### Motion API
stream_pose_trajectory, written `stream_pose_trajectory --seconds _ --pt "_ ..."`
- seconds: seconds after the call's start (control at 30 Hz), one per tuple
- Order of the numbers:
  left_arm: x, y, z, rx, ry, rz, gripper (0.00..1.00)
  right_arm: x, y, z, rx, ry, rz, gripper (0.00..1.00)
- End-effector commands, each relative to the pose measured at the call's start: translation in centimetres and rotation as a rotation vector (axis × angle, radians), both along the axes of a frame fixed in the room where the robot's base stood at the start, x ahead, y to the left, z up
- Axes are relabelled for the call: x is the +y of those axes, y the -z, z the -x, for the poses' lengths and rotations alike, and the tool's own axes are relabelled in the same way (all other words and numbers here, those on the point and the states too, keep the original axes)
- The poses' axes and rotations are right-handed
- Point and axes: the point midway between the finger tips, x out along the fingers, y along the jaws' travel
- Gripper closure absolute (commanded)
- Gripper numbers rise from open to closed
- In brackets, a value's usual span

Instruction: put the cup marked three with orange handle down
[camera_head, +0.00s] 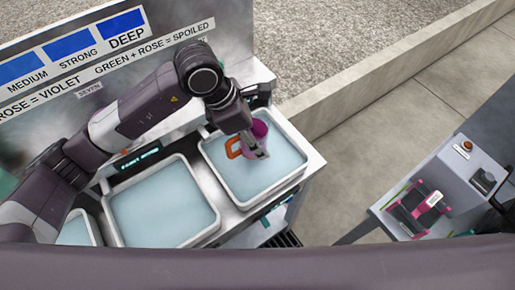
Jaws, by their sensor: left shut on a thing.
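The number mark on the cup cannot be read from here. I cannot tell whether the cup touches the liquid or the tote floor. My right gripper is not in view.
A middle tote (213,204) with pale liquid stands left of the right one, and another tote (92,226) shows partly at lower left. A sign panel (95,60) rises behind. A grey side table (385,208) with a pink and dark device (418,207) stands at the right.

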Motion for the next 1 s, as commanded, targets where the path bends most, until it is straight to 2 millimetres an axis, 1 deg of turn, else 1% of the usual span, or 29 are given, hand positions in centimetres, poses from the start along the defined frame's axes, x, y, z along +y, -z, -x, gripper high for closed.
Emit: stream_pose_trajectory --seconds 0.03,0.1,0.27,0.37,0.53,0.6,0.8,0.93,0.97,1.0 --pt "0.0 0.8 0.1 0.003 0.000 0.000 0.78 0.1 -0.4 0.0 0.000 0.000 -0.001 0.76" --pt "0.0 1.7 0.1 0.002 0.000 -0.001 0.78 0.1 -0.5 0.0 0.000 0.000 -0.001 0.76" --pt "0.0 2.7 0.0 0.001 0.001 0.000 0.78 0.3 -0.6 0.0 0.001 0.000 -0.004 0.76" --pt "0.0 3.8 0.1 0.002 0.001 -0.001 0.78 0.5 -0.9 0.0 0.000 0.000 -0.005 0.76" --pt "0.0 6.3 0.1 0.002 0.001 -0.001 0.78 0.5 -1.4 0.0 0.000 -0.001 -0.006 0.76" --pt "0.0 6.7 0.0 -0.001 0.002 0.000 0.78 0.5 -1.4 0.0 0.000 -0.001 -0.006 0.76" --pt "0.0 6.7 0.0 -0.002 0.002 0.001 0.78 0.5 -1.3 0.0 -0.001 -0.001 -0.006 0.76" --pt "0.0 7.1 0.0 -0.002 0.002 0.001 0.78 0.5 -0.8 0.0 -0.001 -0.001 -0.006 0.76" --pt "0.0 6.9 0.0 -0.002 0.002 0.001 0.50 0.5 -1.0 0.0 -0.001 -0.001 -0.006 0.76" --pt "0.0 6.9 0.0 -0.002 0.002 0.000 0.46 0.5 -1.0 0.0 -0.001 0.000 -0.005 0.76"
